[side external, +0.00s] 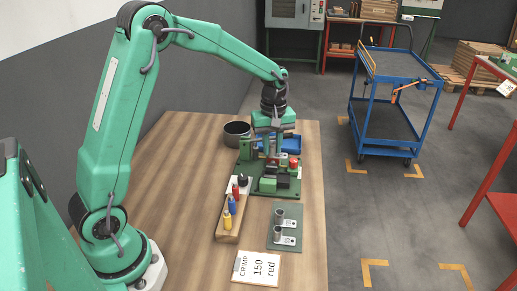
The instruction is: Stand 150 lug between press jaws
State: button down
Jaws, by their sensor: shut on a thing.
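My gripper (270,148) points down over the green press (282,184) on the wooden table. It is shut on a small grey piece that looks like a lug, mostly hidden by the fingers and press parts. I cannot tell whether that piece touches the press or stands between its jaws. Two more grey lugs (279,216) (278,234) stand on a grey-green plate (293,243) in front of the press. A white card (257,268) reads "CRIMP 150 red".
A wooden block (227,235) left of the plate holds red, blue and yellow handled pieces. A dark round bowl (237,134) and a blue tray (292,143) are behind the press. The table's left part is clear. A blue cart (384,123) stands on the floor.

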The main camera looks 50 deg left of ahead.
aim_at(272, 155)
jog(key=shift+f, duration=2.05)
jog(key=shift+f, duration=1.35)
dwell(0.8)
jog(key=shift+r, duration=1.25)
dwell(0.4)
jog(key=shift+f, duration=0.8)
dwell(1.3)
